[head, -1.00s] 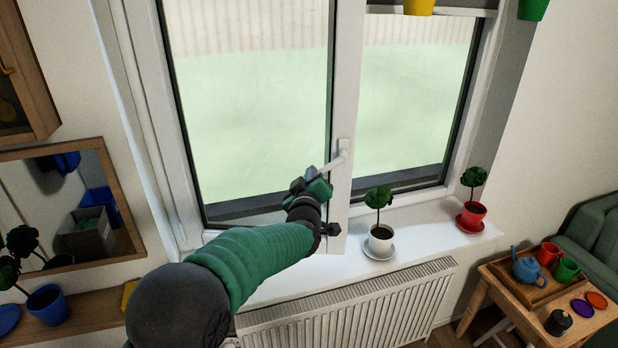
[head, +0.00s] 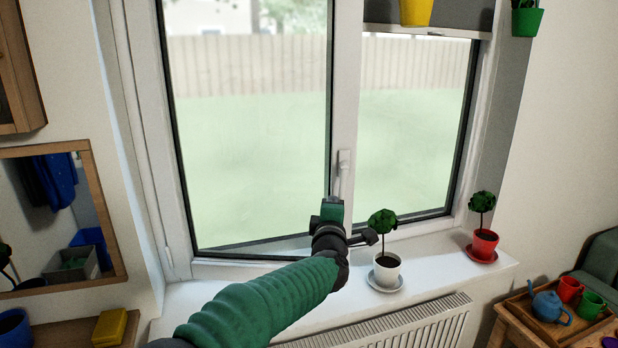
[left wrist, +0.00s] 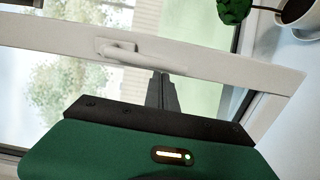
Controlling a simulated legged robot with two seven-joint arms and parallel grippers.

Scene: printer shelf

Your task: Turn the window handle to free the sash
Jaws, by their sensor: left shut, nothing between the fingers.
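The white window handle (head: 343,162) sits on the upright white frame member between the two panes. In the left wrist view the handle (left wrist: 135,56) has its lever lying nearly along the white bar, which puts it pointing down in the room. The left sash (head: 250,130) shows no clear gap at its handle side. My left gripper (head: 334,200) is just below the handle, shut and empty. In the left wrist view its closed fingers (left wrist: 162,90) reach up close to the lever; contact cannot be told. My right gripper is not in view.
On the sill stand a small tree in a white pot (head: 387,270), just right of my gripper, and one in a red pot (head: 484,245). A radiator (head: 400,325) is below. A tray (head: 515,308) with a blue teapot is at lower right.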

